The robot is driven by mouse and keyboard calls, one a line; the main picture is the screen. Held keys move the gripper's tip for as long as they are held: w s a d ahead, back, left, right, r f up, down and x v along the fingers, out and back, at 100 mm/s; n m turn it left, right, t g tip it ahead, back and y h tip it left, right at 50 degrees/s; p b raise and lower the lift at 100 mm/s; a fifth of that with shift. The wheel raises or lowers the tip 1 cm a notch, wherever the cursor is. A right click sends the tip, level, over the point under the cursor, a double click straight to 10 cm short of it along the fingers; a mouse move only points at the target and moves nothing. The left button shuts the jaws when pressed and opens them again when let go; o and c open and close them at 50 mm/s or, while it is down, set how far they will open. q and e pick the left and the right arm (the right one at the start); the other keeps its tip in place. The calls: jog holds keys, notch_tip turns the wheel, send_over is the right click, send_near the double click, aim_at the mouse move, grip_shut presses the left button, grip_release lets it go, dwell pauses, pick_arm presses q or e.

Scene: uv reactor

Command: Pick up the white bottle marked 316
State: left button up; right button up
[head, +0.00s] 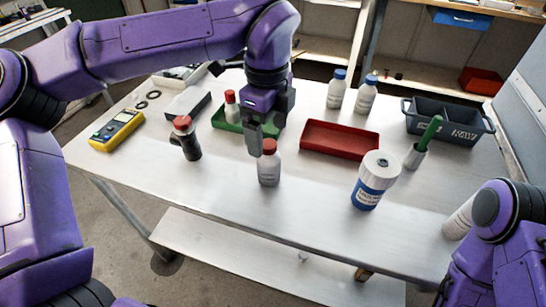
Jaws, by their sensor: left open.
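A small white bottle with a red cap (269,170) stands upright near the table's front edge. Its label is too small to read, so I cannot tell which bottle is marked 316. My left gripper (262,140) points down just behind and above this bottle, its fingers near the red cap; I cannot tell if they touch it. It is open. Another white bottle with a red cap (231,107) stands by the green tray (228,124). Two white bottles with blue caps (337,92) (366,98) stand farther back. My right arm is at the lower right, its gripper out of sight.
A dark red-capped bottle (187,140) and yellow meter (116,130) are on the left. The table's front strip (230,210) is clear.

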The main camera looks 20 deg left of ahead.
aim_at(269, 156)
pick_arm(q)
notch_tip(269, 156, down, 8)
jog(key=shift+w+r+p, duration=0.1)
jog(key=shift+p, duration=0.35)
jog(key=c, duration=1.3)
